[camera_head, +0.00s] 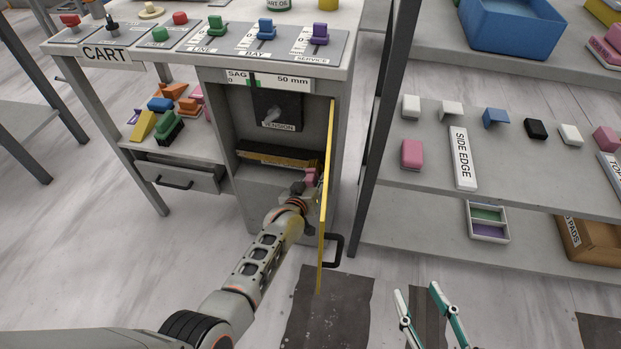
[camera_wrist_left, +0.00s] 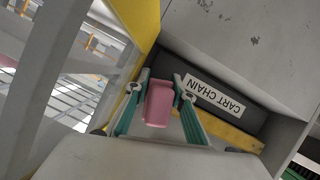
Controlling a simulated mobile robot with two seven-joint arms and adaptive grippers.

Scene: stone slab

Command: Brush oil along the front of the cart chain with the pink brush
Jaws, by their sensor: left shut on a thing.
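My left gripper (camera_head: 305,186) reaches into the open cabinet of the cart. In the left wrist view its two teal fingers (camera_wrist_left: 160,90) are shut on the pink brush (camera_wrist_left: 159,104). A bit of the pink brush (camera_head: 311,176) also shows in the head view; its bristles are hidden. The cart chain (camera_head: 270,156) is a dark and yellow strip across the cabinet. In the left wrist view the yellow strip (camera_wrist_left: 232,134) lies beside the CART CHAIN label (camera_wrist_left: 215,95). I cannot tell whether the brush touches it. My right gripper (camera_head: 416,289) is open and empty at the bottom.
The yellow cabinet door (camera_head: 326,195) stands open just right of my left gripper. A TENSION panel (camera_head: 278,112) is above the chain. A grey rack (camera_head: 540,180) with blocks stands at the right.

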